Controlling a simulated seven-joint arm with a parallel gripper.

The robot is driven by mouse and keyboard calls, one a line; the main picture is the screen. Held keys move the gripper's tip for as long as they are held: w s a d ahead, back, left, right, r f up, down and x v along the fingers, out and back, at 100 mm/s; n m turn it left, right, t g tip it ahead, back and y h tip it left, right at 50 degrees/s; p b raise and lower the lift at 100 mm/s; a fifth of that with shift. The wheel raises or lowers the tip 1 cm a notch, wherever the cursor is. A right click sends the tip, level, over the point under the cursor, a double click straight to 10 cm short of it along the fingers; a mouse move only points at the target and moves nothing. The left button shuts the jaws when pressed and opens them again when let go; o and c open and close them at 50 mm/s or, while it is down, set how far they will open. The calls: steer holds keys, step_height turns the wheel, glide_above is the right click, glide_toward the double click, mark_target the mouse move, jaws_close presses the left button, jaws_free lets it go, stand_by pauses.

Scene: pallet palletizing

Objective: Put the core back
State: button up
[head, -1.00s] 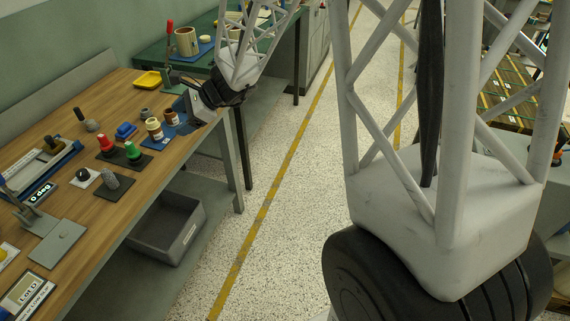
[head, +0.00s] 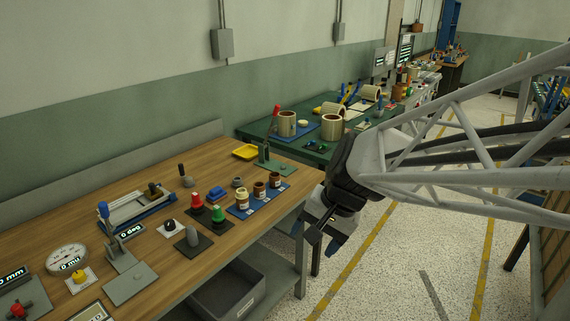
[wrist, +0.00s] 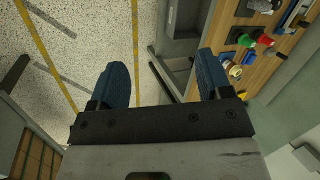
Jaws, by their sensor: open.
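On the green table (head: 305,153), a tan hollow cylinder (head: 287,127) stands upright on a blue mat. A second tan hollow cylinder (head: 332,130) stands to its right, and more lie on their sides behind. I cannot tell which of these, if any, is the core. My gripper (head: 316,240) hangs beyond the right end of the wooden bench, over the aisle, tilted down. Its blue fingers are apart with nothing between them. In the wrist view, my gripper (wrist: 162,64) is also open and empty, with floor and bench end below.
The wooden bench (head: 150,225) carries a blue mat (head: 259,201) with small jars, red and green knobs (head: 196,202), a clamp fixture (head: 137,208) and a dial gauge (head: 66,259). A grey bin (head: 228,292) is underneath. The speckled floor is open.

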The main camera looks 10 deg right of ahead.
steer(key=s+d+r+n+t+h, duration=0.1)
steer(key=s+d+n+h, duration=0.3)
steer(key=s, duration=0.7)
steer(key=shift+d+n+h, duration=0.3)
steer(key=shift+d+n, duration=0.4)
steer(key=shift+d, duration=0.55)
steer(key=shift+s+r, duration=0.1)
